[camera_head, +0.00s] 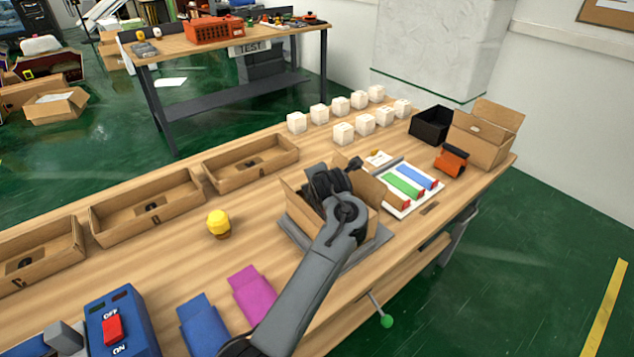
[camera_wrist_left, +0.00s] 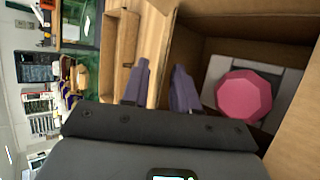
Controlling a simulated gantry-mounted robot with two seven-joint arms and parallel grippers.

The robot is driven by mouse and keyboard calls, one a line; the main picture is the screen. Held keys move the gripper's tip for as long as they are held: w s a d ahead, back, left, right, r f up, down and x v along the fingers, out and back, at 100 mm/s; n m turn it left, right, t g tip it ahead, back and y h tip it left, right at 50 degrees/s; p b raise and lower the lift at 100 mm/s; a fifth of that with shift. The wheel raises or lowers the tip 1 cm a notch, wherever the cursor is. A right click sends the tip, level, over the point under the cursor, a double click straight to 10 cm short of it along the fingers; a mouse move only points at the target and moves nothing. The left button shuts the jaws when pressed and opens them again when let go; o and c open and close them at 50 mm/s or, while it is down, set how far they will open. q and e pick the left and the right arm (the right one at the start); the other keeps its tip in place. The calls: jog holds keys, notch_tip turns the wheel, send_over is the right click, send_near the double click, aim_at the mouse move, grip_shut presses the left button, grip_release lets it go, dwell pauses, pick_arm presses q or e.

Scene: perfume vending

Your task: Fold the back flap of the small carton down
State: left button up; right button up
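The small open carton (camera_head: 301,222) stands on a grey plate (camera_head: 350,262) at the middle of the bench. Its right flap (camera_head: 371,191) leans outward and its left side flap stands up. My left gripper (camera_head: 322,186) is over the carton's back side and hides the back flap there. In the left wrist view the two fingers (camera_wrist_left: 160,88) are apart, with a cardboard edge of the carton (camera_wrist_left: 250,25) seen between or just beyond them. A pink faceted item (camera_wrist_left: 245,96) lies inside the carton on a light insert. My right gripper is in neither view.
Shallow cardboard trays (camera_head: 250,165) line the back left edge. A yellow-topped item (camera_head: 218,222) stands left of the carton. Colored strips (camera_head: 404,183) on a white board, an orange device (camera_head: 451,160) and a larger open box (camera_head: 482,140) are to the right. White cubes (camera_head: 343,133) stand behind.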

pick_arm(q)
jog(key=shift+c, duration=0.4)
grip_shut()
jog(key=shift+f, duration=0.1)
jog(key=shift+s+f+t, duration=0.1)
jog(key=shift+f+t, duration=0.05)
jog(key=shift+t, duration=0.15)
jog(key=shift+d+t+y+p, duration=0.1)
jog(key=shift+t+y+p, duration=0.2)
jog(key=shift+y, duration=0.1)
